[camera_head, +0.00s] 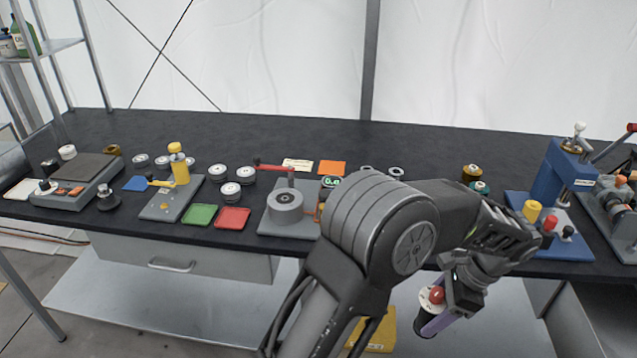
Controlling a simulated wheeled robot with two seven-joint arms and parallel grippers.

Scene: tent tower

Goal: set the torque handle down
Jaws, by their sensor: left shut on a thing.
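My left arm comes up from the bottom middle and bends over the bench's front edge. Its gripper (440,313) hangs low in front of the bench, shut on a small dark piece with a white top and a red knob (437,294). The fingers hide part of this piece, and I cannot tell if it is the torque handle. A bar with a red grip (272,168) lies across the back of a grey fixture (267,227) with a round drum (285,203) and a small green display (332,182). My right gripper is not in view.
The black bench (400,140) is clear along its back. A scale (75,183), a green tray (200,215), a red tray (233,218) and several metal discs stand left. A blue press (568,180) stands right. A yellow object (375,332) is below the bench. My arm hides the bench's middle.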

